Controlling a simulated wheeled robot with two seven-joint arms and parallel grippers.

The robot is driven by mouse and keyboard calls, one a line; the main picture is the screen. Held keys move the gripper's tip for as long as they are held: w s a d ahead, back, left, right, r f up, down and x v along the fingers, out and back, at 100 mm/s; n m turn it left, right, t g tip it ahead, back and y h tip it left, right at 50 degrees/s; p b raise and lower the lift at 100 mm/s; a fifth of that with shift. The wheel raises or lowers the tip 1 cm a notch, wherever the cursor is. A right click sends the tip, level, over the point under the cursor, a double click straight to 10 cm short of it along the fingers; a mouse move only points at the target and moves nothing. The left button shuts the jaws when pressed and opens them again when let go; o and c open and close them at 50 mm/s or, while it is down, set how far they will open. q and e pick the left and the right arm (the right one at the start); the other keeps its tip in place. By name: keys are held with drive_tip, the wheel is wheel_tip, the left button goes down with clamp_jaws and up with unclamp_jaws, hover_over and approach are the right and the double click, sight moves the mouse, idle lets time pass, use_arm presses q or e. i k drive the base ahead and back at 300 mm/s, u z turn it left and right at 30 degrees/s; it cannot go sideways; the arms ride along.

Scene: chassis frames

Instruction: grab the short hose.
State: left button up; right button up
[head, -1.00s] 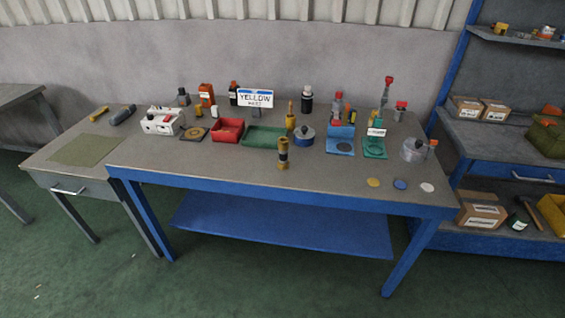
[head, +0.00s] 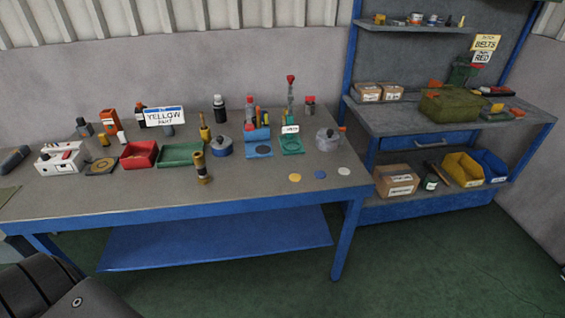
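I cannot pick out a short hose for sure in the head view. A dark rounded cylinder (head: 15,159) lies at the left picture edge, partly cut off. A dark and brass upright cylinder (head: 201,168) stands near the front of the blue-framed workbench (head: 240,192). A dark part of my own body shows at the bottom left corner. Neither of my grippers is in view.
The bench holds a red tray (head: 139,155), a green tray (head: 181,154), a YELLOW sign (head: 165,115) and several bottles. Right of it, a shelf unit (head: 455,118) carries cardboard boxes, a green container (head: 461,106), a yellow bin (head: 463,168) and a blue bin (head: 490,166). Green floor is clear in front.

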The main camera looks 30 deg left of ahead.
sight(204, 178)
drive_tip(key=z, duration=0.85)
drive_tip(key=i, duration=1.95)
drive_tip(key=u, duration=2.65)
